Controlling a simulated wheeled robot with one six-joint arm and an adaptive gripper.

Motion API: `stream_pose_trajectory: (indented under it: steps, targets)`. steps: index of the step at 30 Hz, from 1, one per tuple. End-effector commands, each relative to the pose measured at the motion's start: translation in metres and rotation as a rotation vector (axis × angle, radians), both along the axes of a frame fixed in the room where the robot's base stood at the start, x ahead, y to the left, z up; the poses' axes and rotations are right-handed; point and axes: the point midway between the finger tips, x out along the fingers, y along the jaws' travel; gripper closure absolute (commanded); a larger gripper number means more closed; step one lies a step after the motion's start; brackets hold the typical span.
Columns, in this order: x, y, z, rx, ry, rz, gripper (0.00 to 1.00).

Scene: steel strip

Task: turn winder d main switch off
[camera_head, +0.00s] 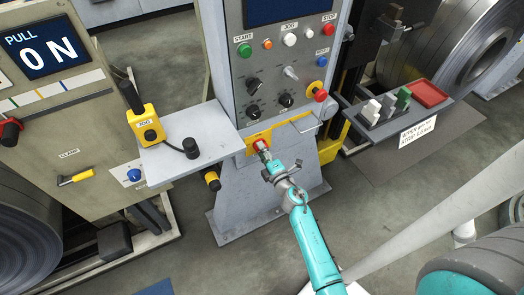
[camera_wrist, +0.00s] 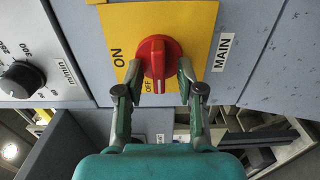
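The main switch is a red rotary knob (camera_wrist: 158,58) on a yellow plate (camera_wrist: 190,18), with ON at its left, OFF below it and a MAIN label (camera_wrist: 222,52) at its right in the wrist view. The knob's raised grip stands roughly upright in that view, its lower end toward OFF. My gripper (camera_wrist: 159,70) is open, one finger on each side of the knob; I cannot tell whether they touch it. In the head view my gripper (camera_head: 264,154) is at the red switch (camera_head: 261,144) low on the grey console (camera_head: 225,110) and partly hides it.
A grey shelf (camera_head: 205,135) with a yellow JOG box (camera_head: 146,124) is left of the switch. A handle bar (camera_head: 303,123) and a red button (camera_head: 320,95) are to its right. A black knob (camera_wrist: 20,80) is left in the wrist view. A screen (camera_head: 45,47) reads PULL ON.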

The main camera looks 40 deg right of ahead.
Motion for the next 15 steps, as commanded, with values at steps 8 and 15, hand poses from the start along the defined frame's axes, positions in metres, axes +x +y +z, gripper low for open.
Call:
stream_pose_trajectory:
  steps: [8,15]
  targets:
    - [-0.009,0.002,0.0,0.001,0.0,-0.002,0.62]
    - [-0.049,0.013,-0.001,0.002,0.002,-0.002,0.62]
